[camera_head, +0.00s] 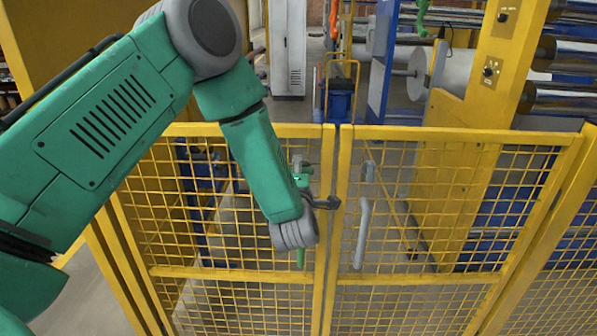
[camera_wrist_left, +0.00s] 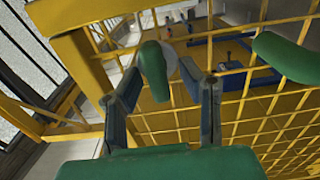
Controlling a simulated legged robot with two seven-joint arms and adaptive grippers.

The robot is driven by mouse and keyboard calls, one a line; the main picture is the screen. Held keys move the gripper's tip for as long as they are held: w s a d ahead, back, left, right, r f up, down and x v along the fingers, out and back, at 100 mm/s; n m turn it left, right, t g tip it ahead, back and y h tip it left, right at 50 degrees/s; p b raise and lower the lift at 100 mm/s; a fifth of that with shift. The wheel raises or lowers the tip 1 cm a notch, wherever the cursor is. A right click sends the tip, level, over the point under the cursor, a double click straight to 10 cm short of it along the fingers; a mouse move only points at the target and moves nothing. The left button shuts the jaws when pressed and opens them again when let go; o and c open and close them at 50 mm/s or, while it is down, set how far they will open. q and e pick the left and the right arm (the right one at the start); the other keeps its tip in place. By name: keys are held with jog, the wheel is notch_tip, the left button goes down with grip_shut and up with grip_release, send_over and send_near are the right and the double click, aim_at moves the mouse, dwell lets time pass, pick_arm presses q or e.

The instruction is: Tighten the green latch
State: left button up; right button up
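A green latch handle (camera_wrist_left: 153,70) with a rounded end shows in the left wrist view, between and just beyond my left gripper's fingertips (camera_wrist_left: 168,78). The fingers stand apart, and I see no clear contact. A second green piece (camera_wrist_left: 285,55) shows at the upper right of that view; I cannot tell if it belongs to the latch. In the head view a small green part (camera_head: 302,179) shows by the gate's meeting posts, partly behind my left wrist. The left fingers are largely hidden there. My right gripper is not in view.
Two yellow mesh gate panels (camera_head: 455,135) meet near the middle. A grey handle (camera_head: 362,230) is on the right panel, close to my left wrist. Beyond the gate stand a yellow machine column (camera_head: 500,70), a grey cabinet (camera_head: 288,45) and metal rollers (camera_head: 565,95).

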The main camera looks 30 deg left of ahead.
pick_arm(q)
jog(key=shift+d+f, duration=0.1)
jog(key=shift+d, duration=0.8)
grip_shut()
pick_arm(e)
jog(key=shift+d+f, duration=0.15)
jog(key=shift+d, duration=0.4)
pick_arm(q)
jog(key=shift+a, duration=0.2)
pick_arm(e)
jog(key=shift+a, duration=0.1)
pick_arm(q)
jog(key=shift+m, duration=0.3)
jog(key=m, duration=0.3)
jog(key=shift+m, duration=0.3)
jog(key=m, duration=0.3)
jog(key=shift+m, duration=0.3)
jog(key=m, duration=0.5)
jog(key=shift+f+m, duration=0.1)
jog(key=shift+m, duration=2.1)
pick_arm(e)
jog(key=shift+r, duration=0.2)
